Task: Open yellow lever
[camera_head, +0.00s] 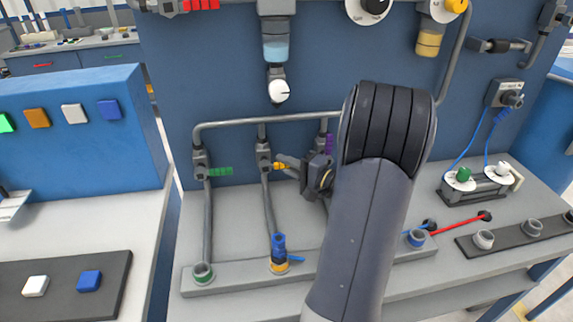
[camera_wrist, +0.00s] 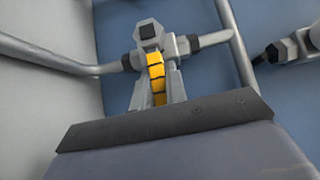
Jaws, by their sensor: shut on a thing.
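The yellow lever (camera_wrist: 156,75) sits between my gripper's fingers in the wrist view, below a grey valve body (camera_wrist: 150,33). In the head view a small yellow part of the lever (camera_head: 279,166) shows at the middle valve (camera_head: 264,157), with my gripper (camera_head: 284,164) reaching it from the right. My gripper (camera_wrist: 157,90) is shut on the lever. The fingers hide part of the lever.
A green lever (camera_head: 220,171) is on the left valve and a purple lever (camera_head: 329,143) on the right valve, close to my gripper. Grey pipes (camera_head: 207,225) run down to the bench rail. A blue valve fitting (camera_head: 279,248) stands below the middle pipe.

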